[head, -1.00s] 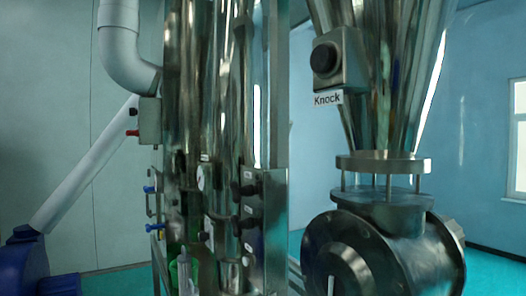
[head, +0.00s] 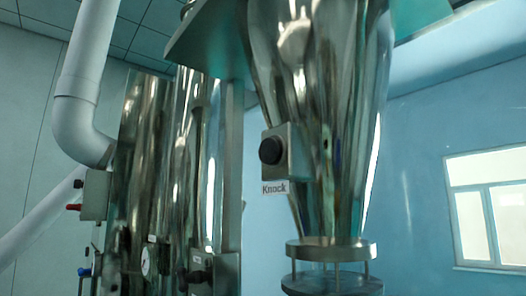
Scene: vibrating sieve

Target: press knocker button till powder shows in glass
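The knocker button (head: 271,150) is a round black knob on a square metal box fixed to the left side of the shiny metal hopper (head: 345,100). A white label reading "Knock" (head: 274,188) sits just below the box. Below the hopper's cone is a round metal flange (head: 331,250) on thin posts, with a gap between it and a second flange (head: 331,286). I cannot make out any powder in that gap. Neither gripper shows in the head view.
Tall metal columns (head: 185,150) with a gauge (head: 146,262) and black knobs stand left of the hopper. A thick white pipe (head: 85,90) bends down at the far left. A metal plate (head: 210,42) juts out above. A window (head: 488,210) is in the blue wall at right.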

